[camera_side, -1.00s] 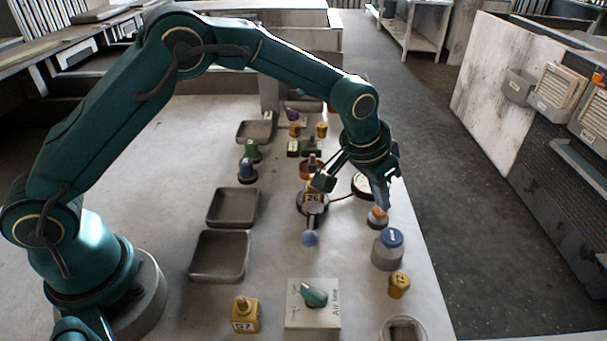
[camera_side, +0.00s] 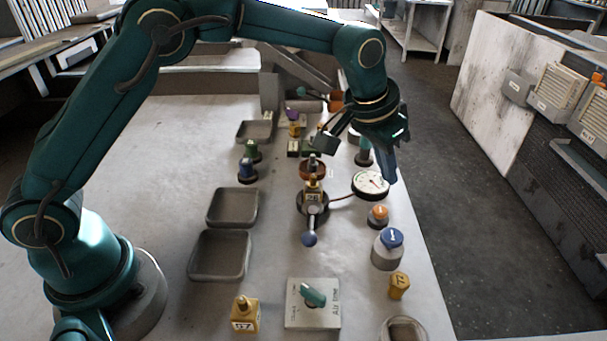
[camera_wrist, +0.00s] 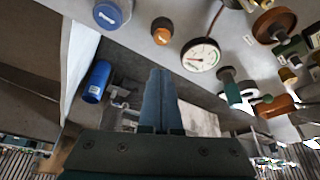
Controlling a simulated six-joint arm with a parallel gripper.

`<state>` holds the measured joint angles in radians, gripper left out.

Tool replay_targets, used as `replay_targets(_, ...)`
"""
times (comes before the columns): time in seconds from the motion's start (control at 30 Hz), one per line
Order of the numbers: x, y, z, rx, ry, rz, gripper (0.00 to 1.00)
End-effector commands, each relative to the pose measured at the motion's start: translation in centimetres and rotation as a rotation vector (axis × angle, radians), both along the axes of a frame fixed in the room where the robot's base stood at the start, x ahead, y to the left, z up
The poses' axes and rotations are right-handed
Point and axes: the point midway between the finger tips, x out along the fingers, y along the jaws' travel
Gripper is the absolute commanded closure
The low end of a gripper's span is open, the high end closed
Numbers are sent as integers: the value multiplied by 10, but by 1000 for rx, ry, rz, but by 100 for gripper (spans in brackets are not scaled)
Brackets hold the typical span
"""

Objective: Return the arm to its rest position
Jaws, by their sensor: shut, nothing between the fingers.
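My gripper (camera_side: 388,164) hangs above the right side of the bench, higher than the dial gauge (camera_side: 371,184). Its fingers point down and are together with nothing between them. In the wrist view my gripper (camera_wrist: 160,78) shows as two grey-blue fingers side by side. The dial gauge also shows in the wrist view (camera_wrist: 201,55), just right of the fingertips and apart from them.
Two grey trays (camera_side: 192,260) (camera_side: 210,215) lie left of centre. The bench's right edge drops to the floor.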

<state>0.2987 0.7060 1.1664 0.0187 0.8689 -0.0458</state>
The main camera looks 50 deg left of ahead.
Motion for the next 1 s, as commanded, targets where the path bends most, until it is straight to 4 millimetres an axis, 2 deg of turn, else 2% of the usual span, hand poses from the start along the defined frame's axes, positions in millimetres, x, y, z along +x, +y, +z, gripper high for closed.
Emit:
replay_targets(0.17, 2, 3, 5, -3, -11, 8, 100)
replay_targets(0.3, 6, 14, 42, -24, -84, 35, 100)
replay_targets(0.43, -8, 36, 85, -40, -147, 76, 100)
replay_targets(0.6, -46, 65, 124, -48, -197, 128, 100)
replay_targets(0.7, -73, 81, 137, -49, -216, 156, 100)
replay_targets(0.87, -121, 101, 142, -46, -232, 198, 100)
replay_targets(1.0, -166, 114, 132, -41, -232, 233, 100)
